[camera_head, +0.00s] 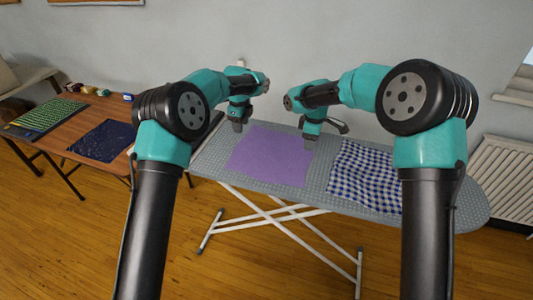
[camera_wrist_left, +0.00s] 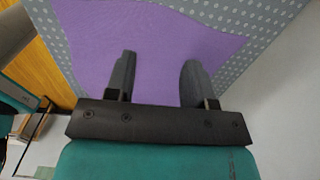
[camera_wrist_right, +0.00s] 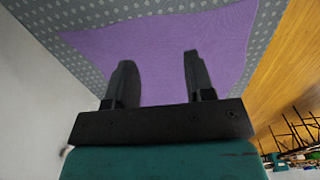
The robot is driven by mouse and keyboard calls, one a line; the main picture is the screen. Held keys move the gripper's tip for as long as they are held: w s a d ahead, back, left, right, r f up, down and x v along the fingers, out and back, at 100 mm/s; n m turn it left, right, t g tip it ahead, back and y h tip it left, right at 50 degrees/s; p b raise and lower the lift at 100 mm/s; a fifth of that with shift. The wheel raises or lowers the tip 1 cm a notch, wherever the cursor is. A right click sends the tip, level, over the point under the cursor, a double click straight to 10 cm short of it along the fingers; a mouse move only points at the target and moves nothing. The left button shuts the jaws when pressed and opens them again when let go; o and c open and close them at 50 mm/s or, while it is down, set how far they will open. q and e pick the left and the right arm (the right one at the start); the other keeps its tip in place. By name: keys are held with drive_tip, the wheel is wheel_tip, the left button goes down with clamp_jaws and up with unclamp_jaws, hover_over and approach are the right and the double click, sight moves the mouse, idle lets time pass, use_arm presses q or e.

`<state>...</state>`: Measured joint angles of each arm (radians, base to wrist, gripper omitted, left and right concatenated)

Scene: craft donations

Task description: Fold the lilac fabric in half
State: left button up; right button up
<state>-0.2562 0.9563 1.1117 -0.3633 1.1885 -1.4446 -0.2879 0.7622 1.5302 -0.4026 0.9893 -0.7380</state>
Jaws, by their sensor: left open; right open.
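The lilac fabric (camera_head: 268,158) lies flat and spread out on the grey dotted ironing board, left of the checked cloth. It also fills much of the left wrist view (camera_wrist_left: 150,40) and the right wrist view (camera_wrist_right: 160,60). My left gripper (camera_head: 238,127) is open and empty above the fabric's far left part; its two fingers show apart in the left wrist view (camera_wrist_left: 157,75). My right gripper (camera_head: 308,142) is open and empty above the fabric's far right part; its fingers show apart in the right wrist view (camera_wrist_right: 158,75).
A blue and white checked cloth (camera_head: 365,177) lies on the ironing board (camera_head: 450,205) to the right. A wooden table (camera_head: 75,130) at the left bears a dark blue cloth (camera_head: 103,141) and a green patterned piece (camera_head: 47,115). A radiator (camera_head: 503,175) stands at the right.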

sight(243, 145)
use_arm(q)
drive_tip(key=shift+d+f, duration=0.1)
use_arm(e)
drive_tip(key=shift+f, duration=0.1)
use_arm(q)
wheel_tip(243, 145, down, 8)
drive_tip(key=shift+r, duration=0.15)
use_arm(e)
wheel_tip(243, 145, down, 8)
drive_tip(key=shift+r, duration=0.15)
idle(0.6)
drive_tip(key=shift+f, duration=0.2)
use_arm(q)
clamp_jaws()
use_arm(e)
clamp_jaws()
idle(0.3)
use_arm(q)
drive_tip(key=shift+p, duration=2.55)
